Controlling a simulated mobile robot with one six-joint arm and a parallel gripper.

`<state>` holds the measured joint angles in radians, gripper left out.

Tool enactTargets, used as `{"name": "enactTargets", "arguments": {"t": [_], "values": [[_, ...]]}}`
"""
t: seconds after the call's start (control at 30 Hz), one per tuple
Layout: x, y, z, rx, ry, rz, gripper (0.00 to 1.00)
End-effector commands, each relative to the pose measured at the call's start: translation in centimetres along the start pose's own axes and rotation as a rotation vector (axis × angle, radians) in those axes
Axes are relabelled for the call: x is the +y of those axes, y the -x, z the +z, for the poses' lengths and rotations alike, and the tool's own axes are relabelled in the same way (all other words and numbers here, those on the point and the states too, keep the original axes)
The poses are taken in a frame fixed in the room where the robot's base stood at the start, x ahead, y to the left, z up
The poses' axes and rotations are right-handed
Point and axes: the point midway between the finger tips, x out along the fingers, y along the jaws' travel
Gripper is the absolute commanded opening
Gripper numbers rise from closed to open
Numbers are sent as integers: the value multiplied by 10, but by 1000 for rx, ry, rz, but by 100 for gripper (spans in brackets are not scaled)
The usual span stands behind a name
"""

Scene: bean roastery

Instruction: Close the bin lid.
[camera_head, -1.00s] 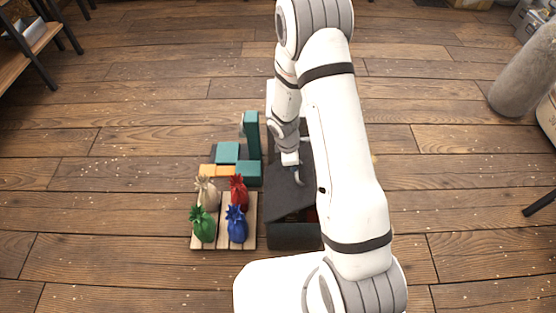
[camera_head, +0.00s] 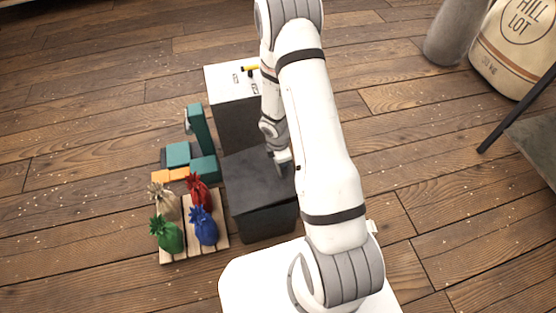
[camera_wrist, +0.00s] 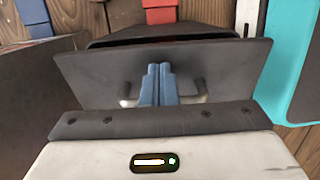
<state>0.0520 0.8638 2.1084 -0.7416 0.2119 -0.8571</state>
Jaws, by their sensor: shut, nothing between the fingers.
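The dark grey bin (camera_head: 265,222) stands on the floor left of my arm. Its lid (camera_head: 248,172) looks almost flat over the top in the head view. In the wrist view the lid (camera_wrist: 90,75) is still tilted, and a narrow dark gap with some red inside shows past its far edge. My gripper (camera_head: 283,168) is over the lid's right part, partly hidden by my arm. In the wrist view its blue fingers (camera_wrist: 156,84) are together and empty, close against the lid; I cannot tell if they touch it.
A wooden pallet (camera_head: 190,240) with red, blue, green and beige bags stands left of the bin. A teal machine (camera_head: 199,130) is behind it. A white-topped cabinet (camera_head: 225,78) adjoins the bin's back.

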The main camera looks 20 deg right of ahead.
Motion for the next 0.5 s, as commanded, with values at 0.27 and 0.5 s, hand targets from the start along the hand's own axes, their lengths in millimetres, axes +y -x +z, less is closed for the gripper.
{"name": "enactTargets", "arguments": {"t": [0.27, 0.5], "values": [[0, -13, 0, 0, 7, 0, 0], [0, -13, 0, 0, 8, 0, 0]]}}
